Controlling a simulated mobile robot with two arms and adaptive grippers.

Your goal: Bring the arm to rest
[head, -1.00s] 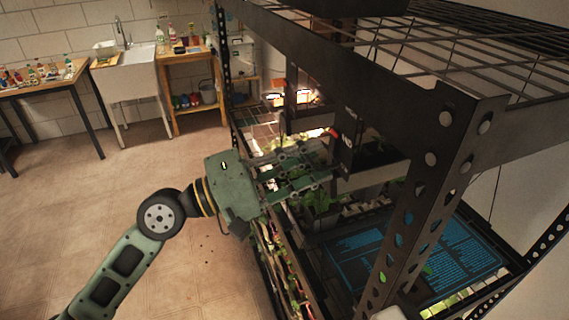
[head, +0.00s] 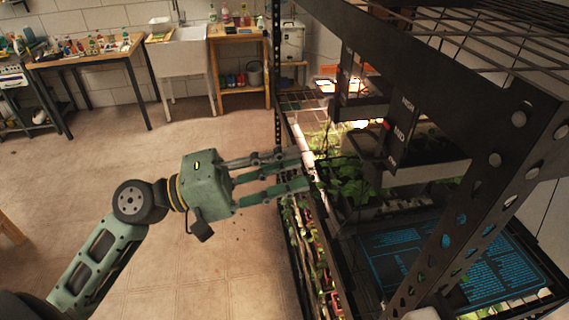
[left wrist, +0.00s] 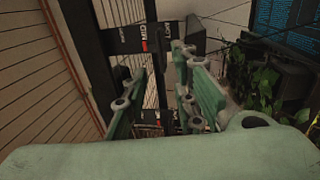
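My left gripper (head: 301,174) is green with long jointed fingers and reaches in from the left at the open side of the seedling rack (head: 505,150). Its fingertips are near the rack's edge, beside the leafy seedlings (head: 347,182); I cannot tell whether they touch anything. In the left wrist view the fingers (left wrist: 160,85) stand apart with a clear gap and hold nothing. My left arm (head: 105,255) is bent and comes up from the lower left. My right gripper is not in view.
The rack's dark post (head: 440,225) and wire shelf (head: 490,40) fill the right side. A dark panel with blue writing (head: 440,250) lies low in it. A sink (head: 183,60) and a bench (head: 85,58) stand at the back. Floor (head: 85,165) left of the arm is clear.

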